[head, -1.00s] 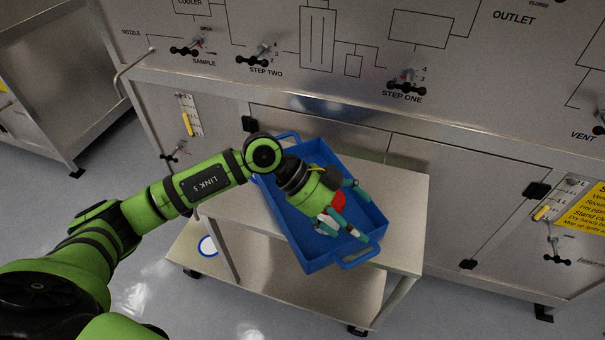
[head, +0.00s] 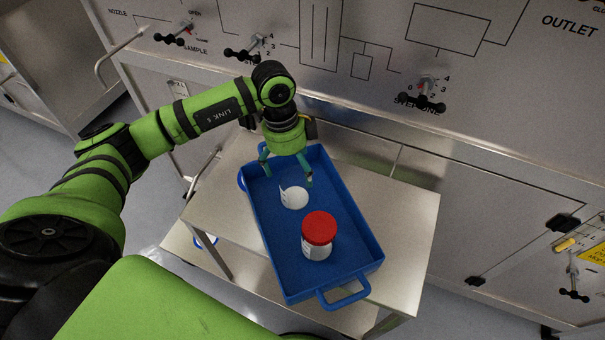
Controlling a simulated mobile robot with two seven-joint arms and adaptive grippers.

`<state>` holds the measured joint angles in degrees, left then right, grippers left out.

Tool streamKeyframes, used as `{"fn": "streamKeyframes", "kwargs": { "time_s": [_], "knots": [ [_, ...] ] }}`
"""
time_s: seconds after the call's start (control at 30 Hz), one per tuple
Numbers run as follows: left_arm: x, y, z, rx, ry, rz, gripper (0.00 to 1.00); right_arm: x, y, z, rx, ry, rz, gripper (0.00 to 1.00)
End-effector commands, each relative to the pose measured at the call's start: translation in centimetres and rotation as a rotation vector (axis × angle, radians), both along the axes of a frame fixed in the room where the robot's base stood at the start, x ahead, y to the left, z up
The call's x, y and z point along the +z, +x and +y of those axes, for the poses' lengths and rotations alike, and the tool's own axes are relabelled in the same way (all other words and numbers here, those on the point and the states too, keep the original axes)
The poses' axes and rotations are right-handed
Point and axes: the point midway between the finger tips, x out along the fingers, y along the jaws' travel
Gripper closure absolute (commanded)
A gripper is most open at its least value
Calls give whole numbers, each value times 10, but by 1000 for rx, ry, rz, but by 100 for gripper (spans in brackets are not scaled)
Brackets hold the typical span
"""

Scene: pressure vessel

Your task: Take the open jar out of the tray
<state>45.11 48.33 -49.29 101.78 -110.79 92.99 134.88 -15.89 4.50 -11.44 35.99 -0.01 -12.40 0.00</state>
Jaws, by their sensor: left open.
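The blue tray (head: 357,225) sits on a metal cart. Inside it, a small white round thing (head: 294,198), which looks like the open jar without a lid, stands near the tray's middle. A white jar with a red lid (head: 319,228) stands in front of it, toward the near end. My left gripper (head: 286,176) is over the far end of the tray, just behind the white jar. Its teal fingers are spread and empty, and the jar does not appear to be between them. My right gripper is not in view.
The cart top (head: 410,220) has free room to the right and left of the tray. A steel panel with valve handles (head: 422,98) rises behind the cart. A lower shelf carries a white-and-blue round item (head: 206,239).

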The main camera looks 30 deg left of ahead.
Motion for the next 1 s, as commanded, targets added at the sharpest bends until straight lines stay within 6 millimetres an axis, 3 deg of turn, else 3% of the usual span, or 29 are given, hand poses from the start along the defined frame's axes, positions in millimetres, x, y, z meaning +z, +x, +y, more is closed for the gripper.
{"fn": "streamKeyframes", "kwargs": {
  "time_s": [0.37,0.53,0.77,0.9,0.93,1.0],
  "knots": [
    [-47,2,-6,-1,0,6,3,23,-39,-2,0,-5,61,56],
    [-63,3,-8,0,0,2,3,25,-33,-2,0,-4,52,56],
    [-65,3,-8,-1,0,1,3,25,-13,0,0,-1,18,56],
    [-64,3,-8,-1,-1,1,59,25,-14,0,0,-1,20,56],
    [-64,3,-8,-1,-1,1,65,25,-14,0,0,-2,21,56],
    [-65,3,-8,-1,0,1,66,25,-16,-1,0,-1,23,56]
  ]
}}
